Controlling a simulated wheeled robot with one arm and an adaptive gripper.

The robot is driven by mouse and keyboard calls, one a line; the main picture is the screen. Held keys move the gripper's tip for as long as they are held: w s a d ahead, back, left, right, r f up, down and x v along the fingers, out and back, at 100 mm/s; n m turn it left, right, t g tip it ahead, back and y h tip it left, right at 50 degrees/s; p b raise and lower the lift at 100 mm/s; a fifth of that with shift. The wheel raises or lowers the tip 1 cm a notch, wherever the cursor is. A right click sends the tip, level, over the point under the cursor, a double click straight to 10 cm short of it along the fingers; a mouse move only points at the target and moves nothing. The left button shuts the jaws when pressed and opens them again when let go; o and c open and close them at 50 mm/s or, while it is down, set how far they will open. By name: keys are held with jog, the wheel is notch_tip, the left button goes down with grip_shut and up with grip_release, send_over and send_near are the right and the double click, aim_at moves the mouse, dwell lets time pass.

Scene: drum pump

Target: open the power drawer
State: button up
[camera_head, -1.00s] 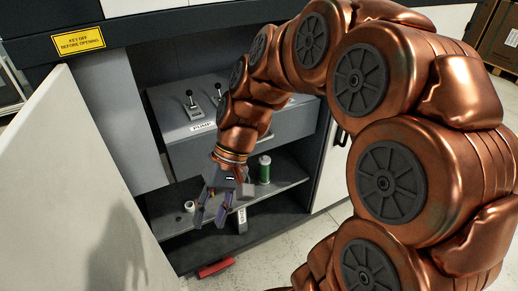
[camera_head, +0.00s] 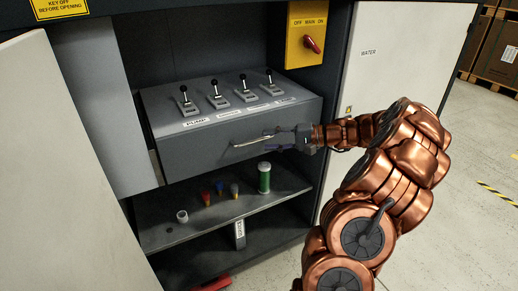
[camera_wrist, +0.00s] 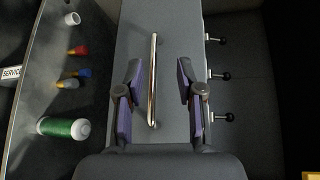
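The power drawer (camera_head: 190,152) is a grey box front in the open cabinet, with a row of black-knobbed levers (camera_head: 244,85) on the panel above it. Its metal bar handle (camera_head: 254,141) runs across the front. My gripper (camera_head: 272,142) is at the right part of the handle. In the wrist view the handle (camera_wrist: 152,80) lies between the two purple-padded fingers of my gripper (camera_wrist: 158,92), closer to the left finger. The fingers are spread with gaps on both sides of the bar. The head view partly hides the handle's right end behind my gripper.
A shelf (camera_head: 215,212) below holds a green cylinder (camera_head: 264,178), a white cup (camera_head: 182,216) and small coloured items (camera_head: 206,198). A yellow main switch box (camera_head: 308,35) is above right. An open white door (camera_head: 60,170) stands left; a WATER door (camera_head: 400,60) is right.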

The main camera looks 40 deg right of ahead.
aim_at(258, 140)
jog(key=d+f+t, duration=0.2)
jog(key=d, duration=0.2)
jog(key=shift+m, duration=0.4)
jog(key=shift+b+x, duration=0.3)
jog(key=shift+x, duration=3.4)
jog(key=shift+c, duration=0.4)
grip_shut()
